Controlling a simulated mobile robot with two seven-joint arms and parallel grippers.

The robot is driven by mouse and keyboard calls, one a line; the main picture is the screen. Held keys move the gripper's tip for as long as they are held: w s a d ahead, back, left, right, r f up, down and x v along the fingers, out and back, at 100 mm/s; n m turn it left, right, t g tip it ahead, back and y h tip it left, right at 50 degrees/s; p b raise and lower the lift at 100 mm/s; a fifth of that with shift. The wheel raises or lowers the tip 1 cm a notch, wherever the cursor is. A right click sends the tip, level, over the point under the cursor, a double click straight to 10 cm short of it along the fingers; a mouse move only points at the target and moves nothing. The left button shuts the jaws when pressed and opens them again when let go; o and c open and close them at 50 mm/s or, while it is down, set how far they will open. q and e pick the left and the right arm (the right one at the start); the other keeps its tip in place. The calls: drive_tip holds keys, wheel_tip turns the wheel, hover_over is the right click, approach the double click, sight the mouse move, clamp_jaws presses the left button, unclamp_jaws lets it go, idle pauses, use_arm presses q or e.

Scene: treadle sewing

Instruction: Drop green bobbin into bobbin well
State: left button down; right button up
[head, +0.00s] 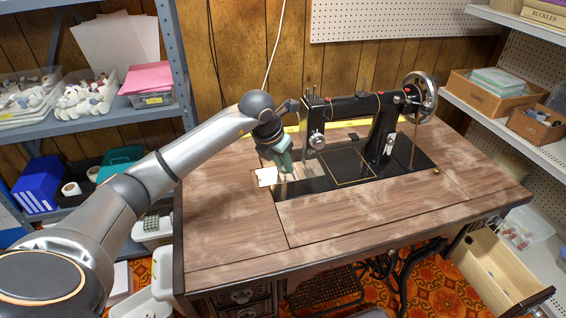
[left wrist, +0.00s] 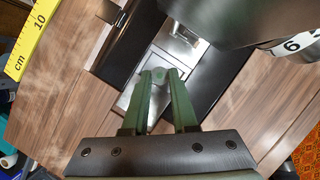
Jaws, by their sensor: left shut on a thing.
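My left gripper (head: 286,168) is over the left end of the sewing machine's black bed (head: 345,166). The bobbin's colour is close to that of the fingers. Below the fingertips lies a bright metal plate area (left wrist: 138,98) of the bed, where the fingers hide part of it. I cannot make out the bobbin well's opening clearly. My right gripper is in neither view.
The black sewing machine (head: 350,108) stands just right of my gripper, its head close by. A white card (head: 266,177) lies left of the bed. A yellow measuring tape (left wrist: 32,38) lies behind. The wooden tabletop (head: 230,215) is clear in front.

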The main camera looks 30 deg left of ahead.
use_arm(q)
drive_tip(key=shift+f, duration=0.15)
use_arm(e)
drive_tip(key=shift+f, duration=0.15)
use_arm(q)
drive_tip(key=shift+f+b, duration=0.45)
drive_tip(key=shift+f, duration=0.05)
drive_tip(key=c, duration=0.7)
unclamp_jaws()
drive_tip(key=shift+s, duration=0.15)
drive_tip(key=shift+o, duration=0.4)
drive_tip(key=shift+a+f, duration=0.1)
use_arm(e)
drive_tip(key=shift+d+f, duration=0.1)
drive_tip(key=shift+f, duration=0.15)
use_arm(q)
drive_tip(key=shift+a, duration=0.1)
drive_tip(key=p+v, duration=0.2)
drive_tip(key=v, duration=1.1)
drive_tip(key=shift+d, duration=0.35)
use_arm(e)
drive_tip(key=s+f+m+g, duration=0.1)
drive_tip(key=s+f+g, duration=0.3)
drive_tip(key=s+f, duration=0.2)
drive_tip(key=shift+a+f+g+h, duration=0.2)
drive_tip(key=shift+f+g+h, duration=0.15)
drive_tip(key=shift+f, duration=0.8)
